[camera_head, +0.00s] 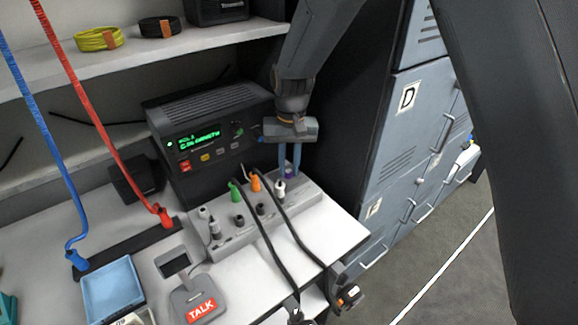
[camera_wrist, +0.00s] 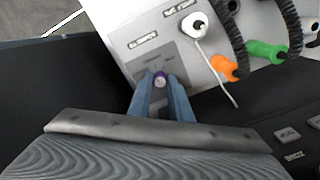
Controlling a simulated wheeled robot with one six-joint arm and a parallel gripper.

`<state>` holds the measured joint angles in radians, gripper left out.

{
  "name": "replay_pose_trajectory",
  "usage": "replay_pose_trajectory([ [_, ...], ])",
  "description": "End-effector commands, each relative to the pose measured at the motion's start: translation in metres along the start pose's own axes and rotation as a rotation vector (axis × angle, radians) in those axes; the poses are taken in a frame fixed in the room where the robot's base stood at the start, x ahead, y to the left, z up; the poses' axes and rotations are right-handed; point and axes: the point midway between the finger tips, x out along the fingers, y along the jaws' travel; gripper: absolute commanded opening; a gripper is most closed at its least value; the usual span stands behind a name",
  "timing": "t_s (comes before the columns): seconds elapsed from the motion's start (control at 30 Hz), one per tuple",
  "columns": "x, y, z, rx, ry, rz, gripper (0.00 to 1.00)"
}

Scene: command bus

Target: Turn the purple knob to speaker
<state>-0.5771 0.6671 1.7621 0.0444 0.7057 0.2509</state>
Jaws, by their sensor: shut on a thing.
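The purple knob (camera_wrist: 160,76) sits near the end of the grey panel (camera_wrist: 160,45) and shows between my fingertips in the wrist view. In the head view the knob (camera_head: 288,173) is mostly hidden behind the fingers, at the right end of the grey switch panel (camera_head: 240,233). My gripper (camera_head: 289,166) points down and is shut on the knob; it also shows in the wrist view (camera_wrist: 160,84).
Green (camera_head: 235,190) and orange (camera_head: 256,184) plugs with black cables stand left of the knob, beside a white knob (camera_head: 280,188). A radio (camera_head: 208,130) with a green display is behind. Grey lockers (camera_head: 405,150) stand at right. A TALK pedal (camera_head: 199,304) is in front.

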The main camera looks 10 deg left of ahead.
Motion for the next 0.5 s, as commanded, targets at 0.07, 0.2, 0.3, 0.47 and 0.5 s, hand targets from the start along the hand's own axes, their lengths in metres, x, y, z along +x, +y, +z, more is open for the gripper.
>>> replay_pose_trajectory([
  [0.07,-0.0012,-0.0003,-0.0012,-0.062,0.001,-0.001,0.0],
  [0.2,-0.0012,-0.0004,-0.0015,-0.169,-0.002,-0.001,0.0],
  [0.3,-0.0013,-0.0005,-0.0016,-0.235,-0.003,-0.001,0.0],
  [0.47,-0.0014,-0.0006,-0.0018,-0.315,-0.005,-0.001,0.0],
  [0.5,-0.0014,-0.0005,-0.0018,-0.331,-0.006,-0.001,0.0],
])
